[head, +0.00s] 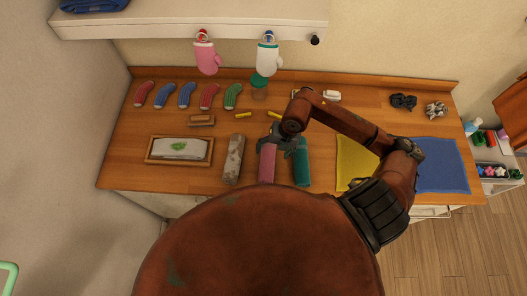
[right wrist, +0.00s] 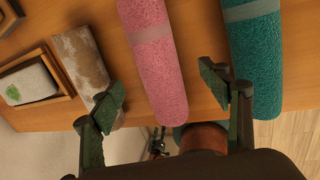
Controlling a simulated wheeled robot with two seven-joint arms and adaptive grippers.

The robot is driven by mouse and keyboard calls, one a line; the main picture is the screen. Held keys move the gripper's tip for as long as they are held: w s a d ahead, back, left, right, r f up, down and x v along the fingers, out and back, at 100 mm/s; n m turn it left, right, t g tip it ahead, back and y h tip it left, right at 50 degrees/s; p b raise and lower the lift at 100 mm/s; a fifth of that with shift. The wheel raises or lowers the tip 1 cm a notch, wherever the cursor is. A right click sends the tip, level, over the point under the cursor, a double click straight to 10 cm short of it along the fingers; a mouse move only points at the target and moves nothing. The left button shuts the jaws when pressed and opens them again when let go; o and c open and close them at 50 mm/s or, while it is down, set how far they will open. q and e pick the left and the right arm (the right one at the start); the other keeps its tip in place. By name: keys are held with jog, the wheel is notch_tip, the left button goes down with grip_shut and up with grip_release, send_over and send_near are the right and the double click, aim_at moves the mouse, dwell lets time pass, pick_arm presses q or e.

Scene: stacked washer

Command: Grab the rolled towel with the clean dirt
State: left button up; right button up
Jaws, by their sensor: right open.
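Three rolled towels lie side by side near the table's front edge. The middle pink towel (head: 267,165) has a grey band. The right one is a teal towel (head: 302,168). My right gripper (head: 282,146) is open over the pink and teal towels. In the right wrist view the pink towel (right wrist: 152,50) shows between the spread fingers, and nothing is gripped. My left gripper is not in view.
A wooden tray (head: 149,159) with a pale folded item stands left of the towels. Socks (head: 186,95) lie behind. Yellow (head: 350,163) and blue (head: 440,166) cloths lie to the right. Two mitts (head: 206,57) hang under a shelf (head: 180,20).

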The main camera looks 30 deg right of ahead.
aim_at(269, 154)
jog(key=shift+s+a+f, duration=0.15)
jog(key=shift+f, duration=0.2)
jog(key=shift+s+a+f, duration=0.1)
jog(key=shift+f, duration=0.25)
jog(key=shift+w+a+f+p, duration=0.3)
jog(key=shift+w+f, duration=0.2)
jog(key=shift+f, duration=0.25)
jog(key=shift+w+a+f, duration=0.1)
jog(key=shift+w+f, duration=0.3)
jog(key=shift+f, duration=0.35)
jog(key=shift+s+a+f, duration=0.1)
jog(key=shift+s+f, duration=0.1)
jog(key=shift+f, duration=0.6)
jog(key=shift+w+f, duration=0.1)
jog(key=shift+w, duration=0.1)
jog(key=shift+s, duration=0.15)
jog(key=c, duration=0.6)
jog(key=shift+c, duration=1)
jog(key=c, duration=0.5)
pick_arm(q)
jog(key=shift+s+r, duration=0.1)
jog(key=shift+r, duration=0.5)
pick_arm(e)
jog(key=shift+c, duration=0.2)
